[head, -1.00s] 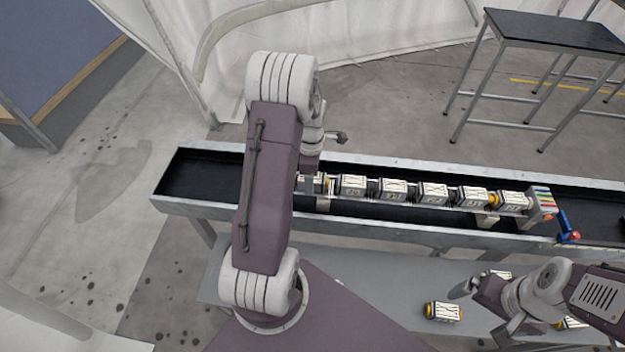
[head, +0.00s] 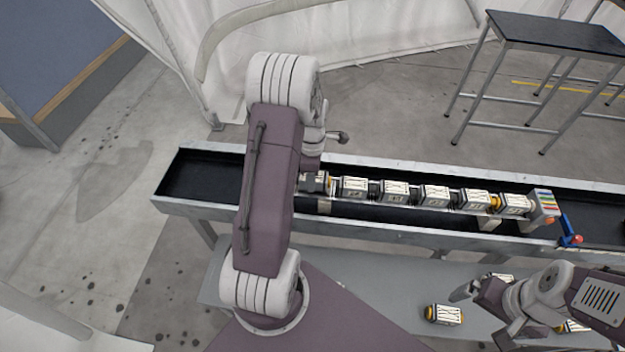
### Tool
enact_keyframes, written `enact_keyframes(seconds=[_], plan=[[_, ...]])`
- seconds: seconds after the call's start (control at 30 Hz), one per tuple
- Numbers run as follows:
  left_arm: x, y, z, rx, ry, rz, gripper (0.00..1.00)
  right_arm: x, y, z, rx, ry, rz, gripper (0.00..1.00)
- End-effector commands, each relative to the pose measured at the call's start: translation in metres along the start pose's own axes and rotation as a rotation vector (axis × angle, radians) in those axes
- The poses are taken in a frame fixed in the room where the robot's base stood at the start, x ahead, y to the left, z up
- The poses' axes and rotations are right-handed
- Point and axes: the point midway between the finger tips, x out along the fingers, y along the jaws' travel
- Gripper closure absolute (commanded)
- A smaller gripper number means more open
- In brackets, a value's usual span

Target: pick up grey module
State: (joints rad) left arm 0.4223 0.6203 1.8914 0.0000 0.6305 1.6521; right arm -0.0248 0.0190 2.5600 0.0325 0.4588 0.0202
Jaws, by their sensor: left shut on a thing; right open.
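A row of pale grey-white modules (head: 394,192) with dark frames and black line markings lies along a rail in the long black trough. My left gripper (head: 316,182) is at the left end of this row, shut on the end module, which is mostly hidden by the gripper and arm. A loose module (head: 443,314) with a yellow end lies on the grey lower shelf. My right gripper (head: 466,291) is open above that shelf, up and right of the loose module and apart from it. I cannot tell which module is called grey.
The trough (head: 400,242) has raised metal edges. A striped end block (head: 545,204) and a blue lever with a red knob (head: 569,231) stand at the row's right end. More modules (head: 573,326) are partly hidden by my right arm. A black-topped table (head: 560,32) stands behind.

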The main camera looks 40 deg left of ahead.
Motion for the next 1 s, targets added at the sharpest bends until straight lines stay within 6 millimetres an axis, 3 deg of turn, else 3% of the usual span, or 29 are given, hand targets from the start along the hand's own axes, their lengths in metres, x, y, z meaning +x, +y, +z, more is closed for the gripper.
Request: enact_keyframes(seconds=[0.13,0.6,0.9,1.0], plan=[[-0.029,0.002,0.0,0.0,-0.001,0.008,1.0,0.004,0.0,0.0,0.0,0.0,0.0,0.0],[-0.089,0.04,0.095,0.002,-0.001,0.004,1.0,0.008,0.0,0.001,0.0,0.0,0.0,0.0],[-0.099,0.045,0.109,0.008,0.0,0.002,1.0,0.008,0.0,0.001,0.0,0.0,0.0,0.0],[-0.099,0.045,0.108,0.101,0.0,0.002,1.0,0.008,0.0,0.001,0.0,0.0,0.0,0.0]])
